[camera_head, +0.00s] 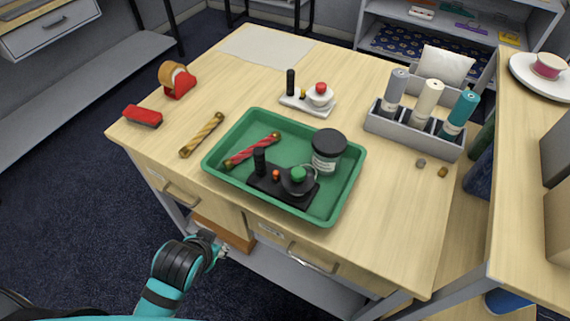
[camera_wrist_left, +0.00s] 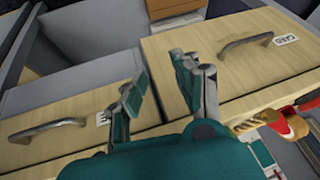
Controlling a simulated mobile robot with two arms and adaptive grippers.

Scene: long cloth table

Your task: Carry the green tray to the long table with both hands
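The green tray (camera_head: 228,173) lies flat on a wooden desk (camera_head: 375,208) in the head view. It holds a red-and-gold twisted stick (camera_head: 252,150), a dark-lidded jar (camera_head: 327,150) and a black stand with knobs (camera_head: 283,187). My left gripper (camera_head: 216,245) is below the desk's front edge, in front of the drawers and apart from the tray. The left wrist view shows its two fingers (camera_wrist_left: 160,85) spread with nothing between them, facing the drawer fronts. My right gripper is in neither view. I cannot make out a long cloth table.
A gold twisted stick (camera_head: 202,135), a red stapler (camera_head: 142,116) and a tape dispenser (camera_head: 177,81) lie left of the tray. A white stand (camera_head: 308,97) is behind it. A grey bottle rack (camera_head: 414,130) stands right. Drawer handles (camera_head: 312,258) jut out in front.

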